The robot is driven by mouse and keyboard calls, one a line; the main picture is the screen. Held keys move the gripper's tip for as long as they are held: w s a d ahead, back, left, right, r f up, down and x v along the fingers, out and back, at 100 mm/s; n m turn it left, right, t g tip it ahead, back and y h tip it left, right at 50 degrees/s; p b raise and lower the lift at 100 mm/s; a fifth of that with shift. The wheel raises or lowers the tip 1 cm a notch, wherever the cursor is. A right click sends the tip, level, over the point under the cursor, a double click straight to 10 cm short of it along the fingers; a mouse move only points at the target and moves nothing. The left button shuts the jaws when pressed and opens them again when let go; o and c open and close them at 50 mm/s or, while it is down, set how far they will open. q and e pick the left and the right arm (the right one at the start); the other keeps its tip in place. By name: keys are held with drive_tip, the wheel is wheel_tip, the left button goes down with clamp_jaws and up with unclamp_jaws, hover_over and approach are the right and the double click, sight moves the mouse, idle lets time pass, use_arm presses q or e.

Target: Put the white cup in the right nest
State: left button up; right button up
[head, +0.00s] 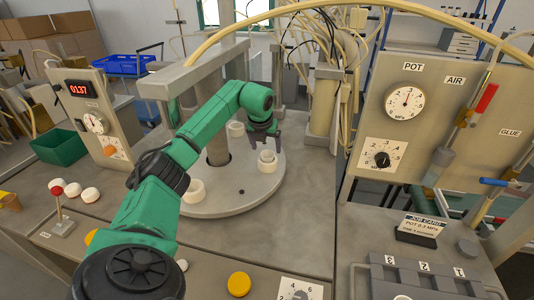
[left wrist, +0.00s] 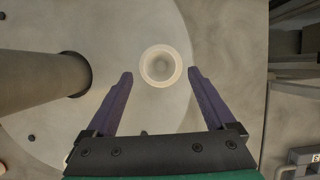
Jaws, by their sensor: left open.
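A pale round dial plate (head: 240,196) carries several cream ring-shaped nests. The right nest (head: 267,166) has a smaller white piece, seemingly the white cup (head: 267,155), showing at its top; I cannot tell clearly whether it sits inside. In the left wrist view one cream ring with a hollow centre (left wrist: 163,66) lies just beyond and between my fingertips. Another nest (head: 193,190) is at the front left and one (head: 235,128) at the back. My left gripper (head: 265,141) is open and points down above the right nest. My right gripper is not in view.
A grey post (head: 217,140) rises from the plate's middle, left of my gripper. Several white rounded pieces (head: 73,189) and a red-knobbed lever (head: 60,212) are at the left. A gauge panel (head: 440,110) stands at the right. The bench right of the plate (head: 305,200) is clear.

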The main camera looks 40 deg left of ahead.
use_arm(q)
drive_tip(key=v, duration=0.8)
drive_tip(key=shift+b, duration=0.3)
drive_tip(key=shift+s, duration=0.1)
